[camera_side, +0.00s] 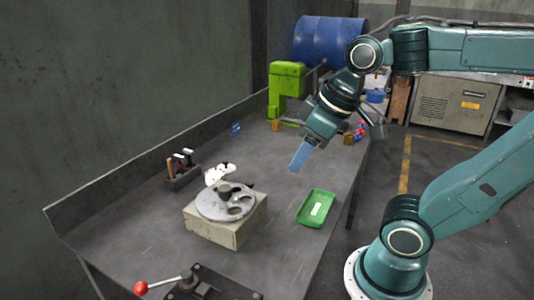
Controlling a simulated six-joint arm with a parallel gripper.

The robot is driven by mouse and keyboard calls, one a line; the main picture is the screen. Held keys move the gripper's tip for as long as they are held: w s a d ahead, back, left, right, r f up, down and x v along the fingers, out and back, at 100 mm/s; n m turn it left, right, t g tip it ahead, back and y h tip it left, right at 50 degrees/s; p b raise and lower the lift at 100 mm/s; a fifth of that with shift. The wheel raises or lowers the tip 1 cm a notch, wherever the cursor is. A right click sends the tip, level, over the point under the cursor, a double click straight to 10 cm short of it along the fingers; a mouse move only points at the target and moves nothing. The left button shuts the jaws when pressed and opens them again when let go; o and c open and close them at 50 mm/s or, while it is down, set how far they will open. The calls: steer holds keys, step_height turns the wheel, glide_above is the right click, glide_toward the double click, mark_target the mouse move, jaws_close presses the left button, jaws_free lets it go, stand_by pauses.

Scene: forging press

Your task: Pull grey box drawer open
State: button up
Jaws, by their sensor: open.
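A pale grey box (235,233) sits on the workbench, left of the middle, with a round grey plate with holes (220,204) on top of it. No open drawer shows on the box, and its far sides are hidden. My gripper (300,158) hangs above the bench, to the right of and higher than the box, and touches nothing. Its blue fingers point down and overlap in this view. It is open, and no object shows between the fingers.
A green tray (316,208) lies right of the box. A tool holder (183,178) stands behind it to the left. A red-knobbed lever (141,288) is in front. A bright green machine (285,88) stands farther back. Bare bench (265,165) lies between.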

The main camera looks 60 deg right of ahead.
steer(key=w+d+n+g, duration=0.1)
steer(key=w+d+n, duration=0.15)
steer(key=w, duration=0.35)
steer(key=n+g, duration=0.4)
steer(key=n, duration=0.2)
glide_above(250, 183)
step_height(250, 183, down, 8)
steer(key=shift+w+f, duration=0.15)
steer(key=shift+f, duration=0.1)
steer(key=shift+f+m, duration=0.1)
steer(key=shift+m, duration=0.15)
step_height(250, 183, down, 14)
steer(key=shift+r, duration=0.2)
jaws_close()
